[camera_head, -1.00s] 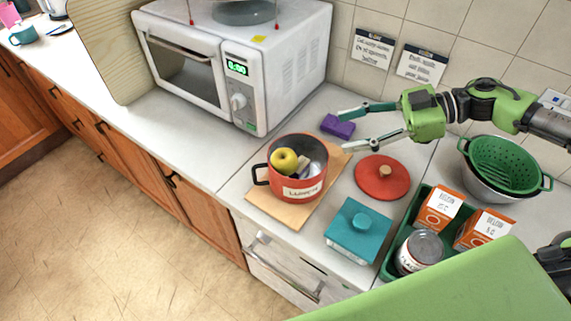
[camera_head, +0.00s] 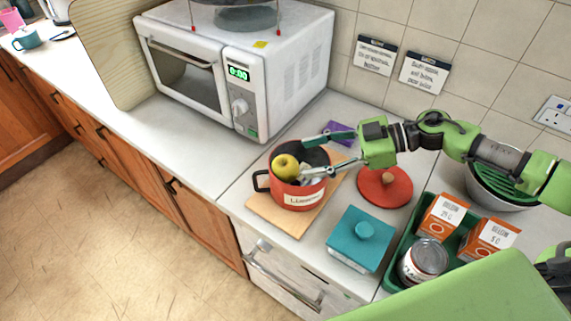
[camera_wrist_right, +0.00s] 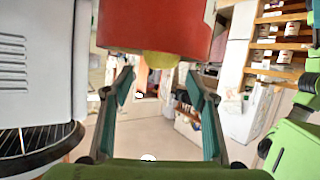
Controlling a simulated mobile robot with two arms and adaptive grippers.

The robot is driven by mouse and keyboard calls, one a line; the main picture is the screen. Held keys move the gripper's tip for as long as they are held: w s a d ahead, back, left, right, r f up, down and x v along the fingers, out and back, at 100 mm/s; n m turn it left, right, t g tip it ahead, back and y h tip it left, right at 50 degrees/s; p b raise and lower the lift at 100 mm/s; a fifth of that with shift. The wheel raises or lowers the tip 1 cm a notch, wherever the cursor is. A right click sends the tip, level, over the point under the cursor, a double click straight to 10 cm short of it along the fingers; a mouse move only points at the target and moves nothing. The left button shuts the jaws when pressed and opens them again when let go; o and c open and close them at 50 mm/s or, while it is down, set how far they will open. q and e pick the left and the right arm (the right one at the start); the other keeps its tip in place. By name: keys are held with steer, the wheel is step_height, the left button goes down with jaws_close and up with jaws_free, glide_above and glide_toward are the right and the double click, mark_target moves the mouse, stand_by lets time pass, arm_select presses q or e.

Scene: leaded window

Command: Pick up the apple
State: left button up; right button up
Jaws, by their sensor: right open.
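The yellow-green apple (camera_head: 285,167) sits in the left part of a red pot (camera_head: 297,195), showing above its rim. It also shows in the right wrist view (camera_wrist_right: 161,60), partly hidden by the pot's wall. My right gripper (camera_head: 304,157) reaches in from the right over the pot. Its fingers are spread and empty, with the tips just right of the apple; I cannot tell whether they touch it. In the right wrist view the fingertips (camera_wrist_right: 160,80) stand apart on either side of the apple. Other small pot contents are partly hidden by the fingers. My left gripper is out of view.
The pot stands on a wooden board (camera_head: 268,212). A microwave (camera_head: 290,85) stands behind left, a purple sponge (camera_head: 341,131) behind. A red lid (camera_head: 384,190), a teal box (camera_head: 357,243) and a green tray (camera_head: 398,249) with cartons and a can are on the right.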

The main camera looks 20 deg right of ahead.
mark_target(297, 164)
steer(key=shift+w+a+f+p, duration=0.1)
steer(key=shift+a+f+p, duration=0.1)
steer(key=shift+a+p, duration=0.3)
steer(key=x, duration=0.1)
steer(key=p+x, duration=0.1)
steer(key=x, duration=0.1)
steer(key=shift+w+f, duration=0.1)
steer(key=shift+f, duration=0.3)
steer(key=shift+w+a+f+p, duration=0.15)
steer(key=shift+a+f+p, duration=0.15)
steer(key=shift+a, duration=0.05)
steer(key=c, duration=1)
